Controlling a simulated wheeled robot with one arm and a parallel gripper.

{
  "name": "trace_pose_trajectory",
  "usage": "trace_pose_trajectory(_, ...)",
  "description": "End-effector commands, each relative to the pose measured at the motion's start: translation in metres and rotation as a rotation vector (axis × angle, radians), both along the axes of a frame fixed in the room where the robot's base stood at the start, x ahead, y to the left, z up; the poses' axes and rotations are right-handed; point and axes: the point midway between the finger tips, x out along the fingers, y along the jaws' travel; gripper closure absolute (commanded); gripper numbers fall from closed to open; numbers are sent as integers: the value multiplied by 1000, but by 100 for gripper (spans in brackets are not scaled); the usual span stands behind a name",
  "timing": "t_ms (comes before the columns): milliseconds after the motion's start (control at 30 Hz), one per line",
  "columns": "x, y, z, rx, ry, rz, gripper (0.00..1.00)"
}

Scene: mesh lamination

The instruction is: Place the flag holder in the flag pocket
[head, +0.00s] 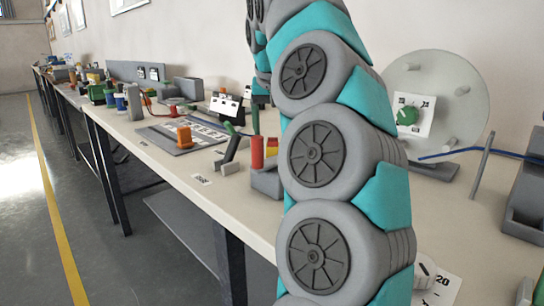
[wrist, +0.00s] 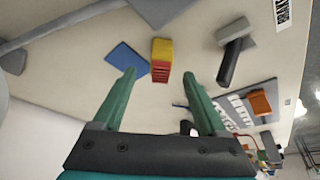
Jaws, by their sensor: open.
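My gripper (wrist: 160,77) is open and empty; its two green fingers (head: 256,119) also show beside my arm in the head view. A red-and-yellow block (wrist: 161,58) appears between and beyond the fingertips; in the head view it stands upright (head: 257,152) below them. A blue pad (wrist: 127,63) lies left of that block in the wrist view. A grey block with a dark bar (wrist: 232,52) is to its right. I cannot tell which of these is the flag holder or the flag pocket; neither is labelled, and my arm hides part of the bench.
An orange piece (wrist: 260,102) sits on a dark printed board (head: 200,132) further along the bench. A round disc (head: 440,95) with a green knob stands to the right, with a thin grey post (head: 480,165) and grey bin (head: 525,205). The bench front edge is mostly clear.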

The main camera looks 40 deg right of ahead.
Motion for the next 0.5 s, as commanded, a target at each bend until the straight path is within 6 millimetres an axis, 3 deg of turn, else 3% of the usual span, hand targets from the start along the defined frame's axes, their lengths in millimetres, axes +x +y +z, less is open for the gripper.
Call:
trace_pose_trajectory(233,9,-6,-26,1,3,1,25)
trace_pose_trajectory(500,11,-7,-31,1,2,1,25)
